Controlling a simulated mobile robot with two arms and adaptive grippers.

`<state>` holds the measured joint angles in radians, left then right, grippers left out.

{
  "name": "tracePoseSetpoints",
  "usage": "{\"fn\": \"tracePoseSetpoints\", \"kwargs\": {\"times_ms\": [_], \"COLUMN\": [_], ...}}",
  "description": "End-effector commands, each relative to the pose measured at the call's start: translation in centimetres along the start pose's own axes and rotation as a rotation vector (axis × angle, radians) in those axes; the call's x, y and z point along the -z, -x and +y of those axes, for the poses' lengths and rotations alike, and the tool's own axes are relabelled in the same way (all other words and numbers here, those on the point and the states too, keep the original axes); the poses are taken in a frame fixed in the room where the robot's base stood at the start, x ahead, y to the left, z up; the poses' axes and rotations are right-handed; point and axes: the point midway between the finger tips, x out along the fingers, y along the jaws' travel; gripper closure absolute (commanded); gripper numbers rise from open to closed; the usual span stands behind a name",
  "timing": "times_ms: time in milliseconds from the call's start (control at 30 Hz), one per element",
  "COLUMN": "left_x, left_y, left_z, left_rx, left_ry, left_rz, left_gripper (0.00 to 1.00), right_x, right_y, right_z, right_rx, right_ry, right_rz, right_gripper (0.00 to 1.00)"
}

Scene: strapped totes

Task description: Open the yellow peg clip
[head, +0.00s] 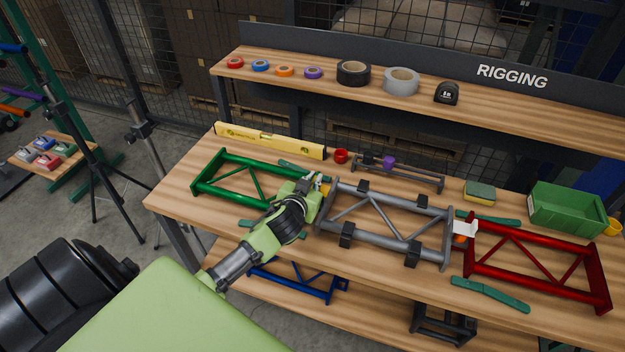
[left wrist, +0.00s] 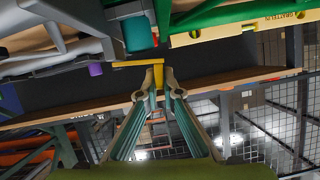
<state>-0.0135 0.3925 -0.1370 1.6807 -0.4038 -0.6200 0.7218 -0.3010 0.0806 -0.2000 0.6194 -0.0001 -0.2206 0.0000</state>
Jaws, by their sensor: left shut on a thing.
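The yellow peg clip (left wrist: 138,64) shows in the left wrist view as a thin yellow bar with a short leg between my fingertips. In the head view only a small yellow bit of it (head: 325,189) shows, at the joint between the green truss frame (head: 207,154) and the grey truss frame (head: 385,194). My left gripper (head: 316,183) is there, shut on the clip; it also shows in the left wrist view (left wrist: 157,88). Its fingers hide much of the clip and the joint. My right gripper is not in view.
A red truss frame (head: 535,256) lies right of the grey one, with an orange piece (head: 460,239) and a white tag (head: 465,227) between them. A shelf (head: 425,99) overhangs the back.

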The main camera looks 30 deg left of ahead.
Motion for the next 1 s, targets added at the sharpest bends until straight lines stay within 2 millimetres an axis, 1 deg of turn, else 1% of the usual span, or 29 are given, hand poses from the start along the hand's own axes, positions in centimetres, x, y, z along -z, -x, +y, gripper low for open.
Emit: {"fn": "tracePoseSetpoints", "kwargs": {"times_ms": [233,467,767,1000], "left_x": [0.9,1.4,1.9,2.0], "left_y": [0.4,0.6,0.8,0.8], "left_z": [1.0,2.0,3.5,4.8], "left_rx": [0.081,0.165,0.275,0.363], "left_ry": [-0.192,-0.395,-0.662,-0.874], "left_rz": [0.000,0.001,0.002,0.001], "left_gripper": [1.00,1.00,1.00,1.00], "right_x": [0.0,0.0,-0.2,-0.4], "right_y": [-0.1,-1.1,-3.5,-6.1], "right_z": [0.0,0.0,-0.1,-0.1], "right_rx": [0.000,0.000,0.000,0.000], "right_ry": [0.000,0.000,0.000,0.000], "right_rz": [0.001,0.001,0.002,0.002], "right_gripper": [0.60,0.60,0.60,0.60]}}
